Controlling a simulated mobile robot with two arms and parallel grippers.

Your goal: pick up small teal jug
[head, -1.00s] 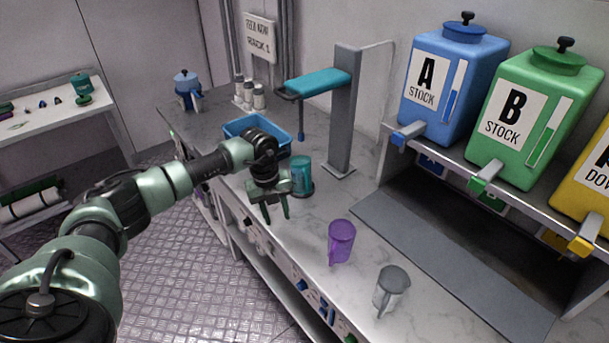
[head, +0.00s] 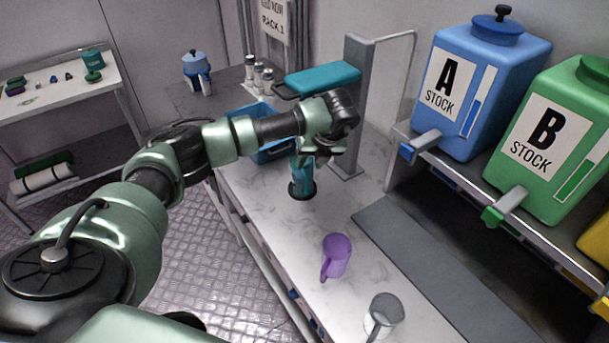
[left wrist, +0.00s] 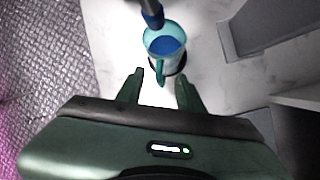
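The small teal jug (head: 301,180) stands upright on a dark round base on the counter. In the left wrist view the jug (left wrist: 151,38) shows from above with blue inside, its handle toward my gripper. A dark spout with a blue tip hangs over its rim there. My left gripper (head: 313,160) is beside the jug, partly covering its upper part in the head view. In the left wrist view the gripper (left wrist: 160,80) is open, its fingers apart on either side of the handle's end. I see no contact. My right gripper is in neither current view.
A grey post (head: 354,130) with a teal arm (head: 322,77) rises behind the jug. A blue tray (head: 268,151) is behind my wrist. A purple jug (head: 337,256) and a grey jug (head: 384,312) stand nearer on the counter. Stock tanks (head: 477,90) are at right.

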